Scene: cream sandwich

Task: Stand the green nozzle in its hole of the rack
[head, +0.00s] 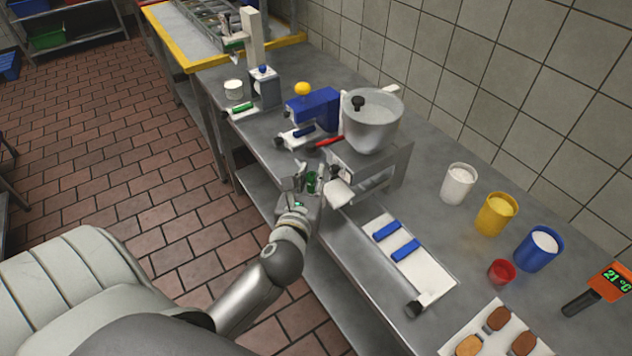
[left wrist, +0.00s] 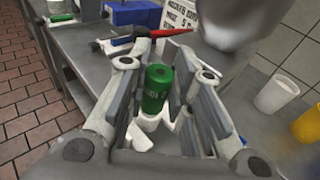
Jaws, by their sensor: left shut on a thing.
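The green nozzle (head: 312,182) is a small dark green cylinder between the fingers of my left gripper (head: 313,174). In the left wrist view the green nozzle (left wrist: 157,88) is upright between the pads, with a white piece (left wrist: 150,122) right below it. My left gripper (left wrist: 158,95) is shut on it, over the front edge of the counter near the metal stand. My right gripper is not in view.
A steel bowl (head: 370,125) on a metal stand (head: 385,165) is close to the gripper's right. A red-handled tool (left wrist: 170,32) lies beyond. A white tray (head: 432,277) with blue pieces and several cups, including a yellow one (head: 496,214), are on the right.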

